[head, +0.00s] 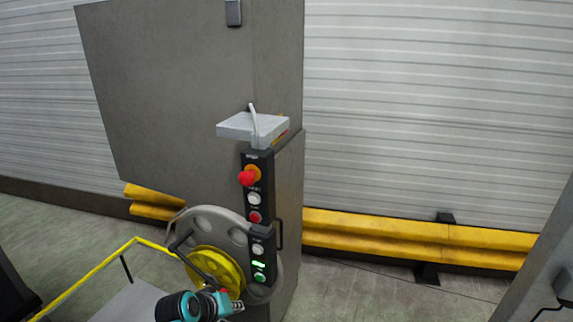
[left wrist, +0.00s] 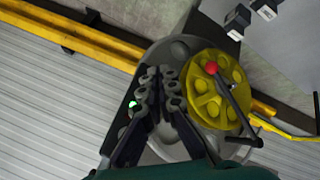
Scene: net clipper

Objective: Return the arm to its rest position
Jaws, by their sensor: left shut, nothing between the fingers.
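My left gripper (head: 232,307) is at the bottom of the head view, at the end of my teal and black arm, just in front of a yellow wheel (head: 222,262). In the left wrist view its two dark fingers (left wrist: 159,80) are together with nothing between them. The yellow wheel (left wrist: 202,110) lies to their right there, with a dark crank arm and a red knob (left wrist: 211,68). The fingers appear apart from the knob. My right gripper is in neither view.
A grey machine cabinet (head: 165,90) carries a black control panel (head: 263,222) with a red button (head: 248,177) and green lights. A yellow railing (head: 85,275) is at lower left. A yellow barrier (head: 400,232) runs along the shutter wall. The floor (head: 350,290) at right is clear.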

